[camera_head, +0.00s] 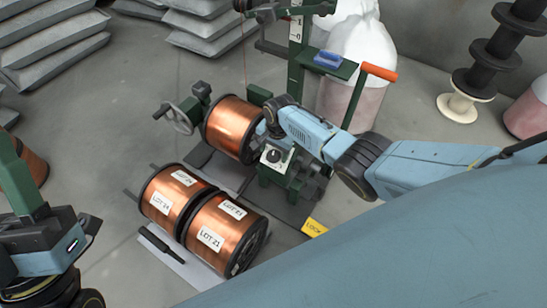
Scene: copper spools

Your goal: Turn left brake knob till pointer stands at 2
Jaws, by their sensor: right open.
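A small light dial plate with a dark round brake knob (273,156) sits on the green winding stand, just right of the upper copper spool (230,126). The pointer and the numbers are too small to read. I cannot make out a second knob. My right gripper (264,130) is open, above and close to the knob, beside the upper spool. Its fingertips are small and partly hidden, so I cannot tell whether they touch anything. Part of my left arm's end (48,256) shows at the lower left, with its fingers not clear.
Two labelled copper spools (170,196) lie in front of the stand. A handwheel (178,117) is at its left, an orange-handled lever (379,72) behind. A yellow tag (314,227) lies at the right. Grey stacked slabs (50,45) stand at the back left.

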